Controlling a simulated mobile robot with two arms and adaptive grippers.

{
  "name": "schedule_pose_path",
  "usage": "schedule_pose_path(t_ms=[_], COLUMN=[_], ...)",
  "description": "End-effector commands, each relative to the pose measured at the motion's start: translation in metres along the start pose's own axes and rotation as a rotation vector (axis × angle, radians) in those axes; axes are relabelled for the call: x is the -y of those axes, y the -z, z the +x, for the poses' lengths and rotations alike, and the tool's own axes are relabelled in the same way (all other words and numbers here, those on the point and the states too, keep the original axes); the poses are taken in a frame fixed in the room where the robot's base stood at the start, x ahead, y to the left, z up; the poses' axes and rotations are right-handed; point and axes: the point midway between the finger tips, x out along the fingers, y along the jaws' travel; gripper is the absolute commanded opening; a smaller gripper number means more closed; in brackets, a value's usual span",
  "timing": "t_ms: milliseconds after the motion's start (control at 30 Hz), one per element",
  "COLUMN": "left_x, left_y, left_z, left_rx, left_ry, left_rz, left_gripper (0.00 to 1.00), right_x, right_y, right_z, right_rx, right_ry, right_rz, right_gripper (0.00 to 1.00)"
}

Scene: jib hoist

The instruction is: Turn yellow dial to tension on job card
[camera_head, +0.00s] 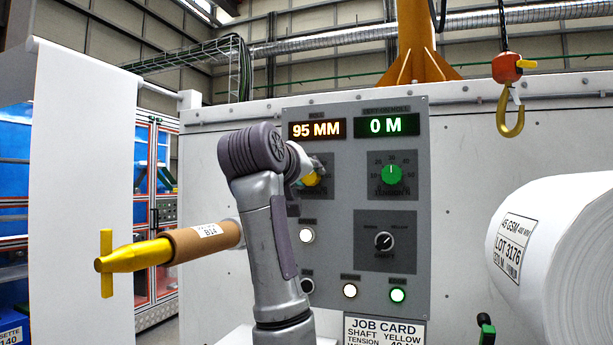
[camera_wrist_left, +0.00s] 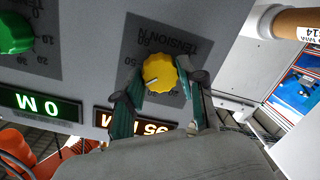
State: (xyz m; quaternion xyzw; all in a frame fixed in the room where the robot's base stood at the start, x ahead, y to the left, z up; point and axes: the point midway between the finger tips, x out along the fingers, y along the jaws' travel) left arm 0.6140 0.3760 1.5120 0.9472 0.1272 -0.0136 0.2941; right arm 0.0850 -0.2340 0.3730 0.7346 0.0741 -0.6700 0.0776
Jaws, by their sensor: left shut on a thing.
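The yellow dial (camera_head: 312,180) is on the grey control panel (camera_head: 410,270), mostly hidden in the head view by my left gripper (camera_head: 306,168). In the left wrist view, turned upside down, the yellow dial (camera_wrist_left: 160,72) sits between the two fingers of my left gripper (camera_wrist_left: 160,84), which is shut on it. A pale pointer mark on the dial points toward the lower left there; a printed 50 shows left of the dial. The job card (camera_head: 384,331) below the panel reads shaft yellow and tension, apparently 40; its lower part is cut off. My right gripper is not seen.
A green dial (camera_head: 391,175) is right of the yellow one, with a black shaft knob (camera_head: 384,241) below. Displays read 95 MM (camera_head: 317,129) and 0 M (camera_head: 388,125). A yellow shaft (camera_head: 130,256) with cardboard core is left; a white roll (camera_head: 565,260) and hook (camera_head: 511,112) are right.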

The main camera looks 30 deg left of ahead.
Motion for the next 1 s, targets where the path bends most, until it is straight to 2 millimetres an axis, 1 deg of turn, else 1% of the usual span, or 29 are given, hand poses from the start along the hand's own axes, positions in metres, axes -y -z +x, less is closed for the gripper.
schedule_pose_path(t_ms=[200,233,367,667,767,867,1000], left_x=[0.001,0.001,0.001,0.0,0.0,0.0,0.0], left_y=[-0.002,-0.002,-0.002,-0.001,0.0,0.001,0.001], left_z=[0.001,0.001,0.001,0.0,-0.006,-0.019,-0.049], left_rx=[0.007,0.007,0.006,0.002,0.001,-0.002,-0.003], left_ry=[0.003,0.004,0.003,0.001,0.0,-0.001,-0.002], left_rz=[0.0,0.0,-0.001,-0.001,-0.001,-0.002,-0.002], left_gripper=[0.05,0.43,0.65,0.65,0.65,0.65,0.65], right_x=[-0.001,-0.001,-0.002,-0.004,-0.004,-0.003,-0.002], right_y=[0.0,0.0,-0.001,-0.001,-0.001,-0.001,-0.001], right_z=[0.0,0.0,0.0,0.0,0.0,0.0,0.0], right_rx=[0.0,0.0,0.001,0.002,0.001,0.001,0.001], right_ry=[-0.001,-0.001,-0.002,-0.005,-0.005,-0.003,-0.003], right_rz=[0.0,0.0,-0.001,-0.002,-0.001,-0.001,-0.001], right_gripper=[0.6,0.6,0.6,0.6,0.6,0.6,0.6])
